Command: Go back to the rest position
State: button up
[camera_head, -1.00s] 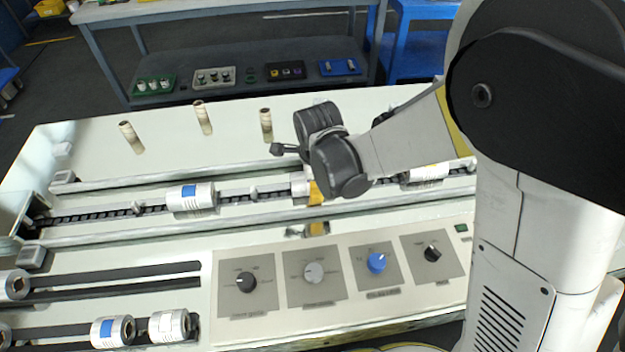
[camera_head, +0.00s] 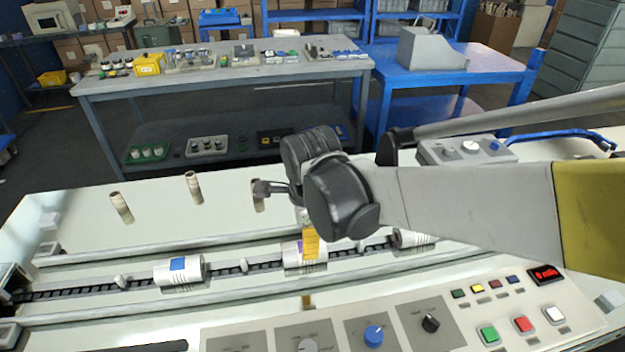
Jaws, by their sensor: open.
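My arm reaches in from the right, its dark wrist over the conveyor of the wrapping machine. My gripper (camera_head: 311,243) hangs below the wrist, with a yellow-orange part showing; its jaws are open but mostly hidden. A white roll with a purple label (camera_head: 292,256) lies on the conveyor (camera_head: 225,272) right behind that yellow part. I cannot tell whether they touch. A roll with a blue label (camera_head: 180,270) lies to the left on the conveyor. Another white roll (camera_head: 408,239) sits to the right, partly behind my arm.
Several brown tubes, such as one at the left (camera_head: 121,207), stand on the machine top. A control panel with knobs and buttons (camera_head: 480,313) runs along the front. A grey workbench (camera_head: 230,72) and a blue table (camera_head: 450,65) stand behind. Air above the machine's left half is clear.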

dwell(0.3)
jog(key=s+d+r+n+t, duration=0.1)
jog(key=s+d+r+n, duration=0.1)
jog(key=d+n, duration=0.3)
jog(key=s+d+r+n+t, duration=0.2)
jog(key=s+d+n, duration=0.3)
jog(key=d, duration=0.5)
jog(key=s+d+r+n+t, duration=0.1)
jog(key=s+d+n, duration=0.3)
jog(key=d, duration=0.4)
jog(key=shift+s+d+r+n+h, duration=0.15)
jog(key=shift+d+r+n+h, duration=0.25)
jog(key=shift+r+n, duration=0.15)
jog(key=shift+a, duration=0.15)
